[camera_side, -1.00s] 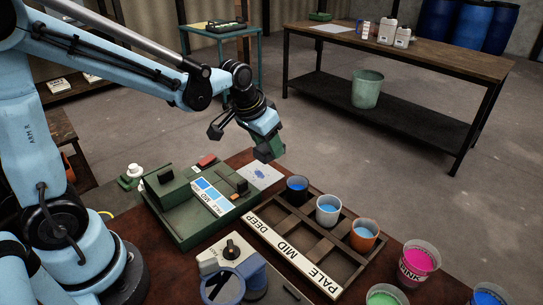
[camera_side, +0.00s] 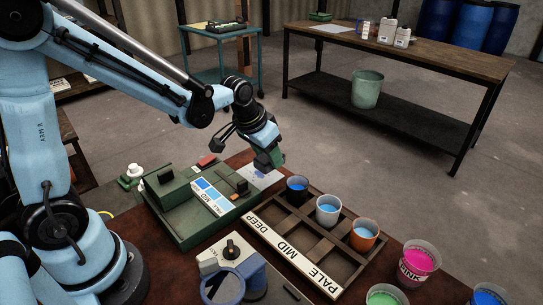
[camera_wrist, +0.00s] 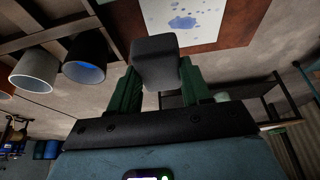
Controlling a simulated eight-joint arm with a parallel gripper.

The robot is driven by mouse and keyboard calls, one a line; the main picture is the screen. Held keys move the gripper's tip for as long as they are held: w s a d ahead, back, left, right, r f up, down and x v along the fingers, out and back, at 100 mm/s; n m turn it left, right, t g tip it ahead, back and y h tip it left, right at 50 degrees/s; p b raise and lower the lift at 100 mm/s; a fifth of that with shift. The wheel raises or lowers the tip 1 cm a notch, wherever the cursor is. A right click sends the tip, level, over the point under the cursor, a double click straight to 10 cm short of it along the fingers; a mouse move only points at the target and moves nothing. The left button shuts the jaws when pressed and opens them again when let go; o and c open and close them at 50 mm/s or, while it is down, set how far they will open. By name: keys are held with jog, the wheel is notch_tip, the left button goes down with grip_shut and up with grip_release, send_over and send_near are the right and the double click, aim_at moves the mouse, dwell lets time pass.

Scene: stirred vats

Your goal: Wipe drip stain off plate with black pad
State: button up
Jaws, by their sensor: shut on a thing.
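My gripper (camera_side: 268,158) is shut on the black pad (camera_wrist: 156,62), which sticks out between the green fingers in the wrist view. In the side view, my gripper is over the pale plate (camera_side: 268,181) and hides much of it. The plate also shows at the top of the wrist view (camera_wrist: 208,30). A blue drip stain (camera_wrist: 183,23) with several small spots lies on it. In the wrist view a gap seems to show between pad and plate; I cannot tell whether they touch.
A green device (camera_side: 193,232) stands on the left. More cups stand at the front right.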

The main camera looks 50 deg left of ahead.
aim_at(269, 183)
jog(key=shift+f, duration=2.8)
jog(key=shift+a+r, duration=0.5)
jog(key=shift+c, duration=0.3)
jog(key=shift+a+f, duration=0.5)
jog(key=shift+a, duration=0.3)
jog(key=shift+a+r, duration=0.2)
jog(key=shift+a, duration=0.15)
jog(key=shift+a+f, duration=0.1)
jog(key=shift+a, duration=2.2)
jog(key=shift+d, duration=4.05)
jog(key=shift+a+r, duration=0.15)
jog(key=shift+r, duration=4)
